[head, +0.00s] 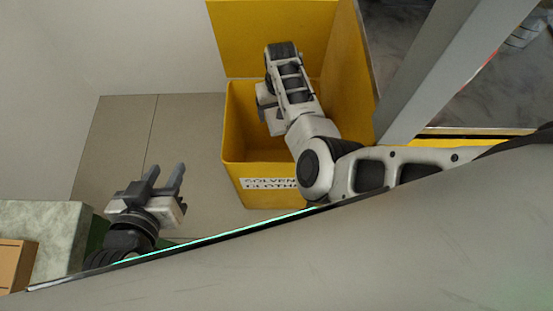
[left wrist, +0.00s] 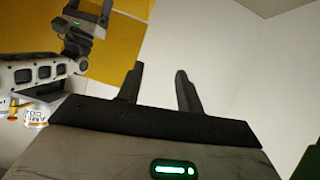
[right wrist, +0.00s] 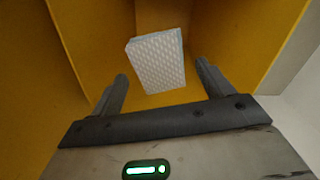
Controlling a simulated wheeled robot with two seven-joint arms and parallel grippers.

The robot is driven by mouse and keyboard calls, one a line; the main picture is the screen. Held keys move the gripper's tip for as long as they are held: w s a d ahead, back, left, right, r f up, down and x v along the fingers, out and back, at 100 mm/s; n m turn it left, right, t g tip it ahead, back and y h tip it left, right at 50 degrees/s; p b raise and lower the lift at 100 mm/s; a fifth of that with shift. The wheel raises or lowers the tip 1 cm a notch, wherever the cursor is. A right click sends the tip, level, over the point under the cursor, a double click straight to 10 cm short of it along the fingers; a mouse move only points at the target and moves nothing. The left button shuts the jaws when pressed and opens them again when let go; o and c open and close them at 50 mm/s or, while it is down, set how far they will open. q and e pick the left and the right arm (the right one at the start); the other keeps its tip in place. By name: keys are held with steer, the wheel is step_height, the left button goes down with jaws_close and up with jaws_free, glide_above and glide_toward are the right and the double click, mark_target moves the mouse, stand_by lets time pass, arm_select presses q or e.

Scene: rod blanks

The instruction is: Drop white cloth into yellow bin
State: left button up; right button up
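The white cloth (right wrist: 157,60) is a pale, textured rectangular piece in the right wrist view, inside the yellow bin (right wrist: 85,50) and beyond my right fingertips. I cannot tell whether it rests on the bin floor or is in the air. My right gripper (right wrist: 163,70) is open, its fingers apart with gaps to the cloth. In the head view my right arm reaches over the yellow bin (head: 233,140), hiding the cloth and part of the interior. My left gripper (head: 167,176) is open and empty, left of the bin; its fingers also show in the left wrist view (left wrist: 159,72).
The bin has a raised yellow back panel (head: 245,25) and a front label (head: 268,184) reading "SOLVENT CLOTH". A grey post (head: 440,65) stands to its right. A pale block (head: 45,225) and a brown box (head: 15,262) are at the lower left. Tiled floor left of the bin is clear.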

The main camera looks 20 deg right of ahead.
arm_select(q)
steer(key=shift+f, duration=0.1)
arm_select(e)
steer(key=shift+r+p, duration=0.5)
arm_select(q)
step_height(320, 180, up, 7)
steer(key=s+a+g+y+p, duration=0.1)
steer(key=a+p, duration=0.1)
steer(key=p, duration=1.4)
steer(key=shift+a+m+g, duration=0.2)
steer(key=shift+m+g, duration=0.1)
arm_select(e)
step_height(320, 180, up, 15)
arm_select(q)
steer(key=shift+s+f, duration=0.1)
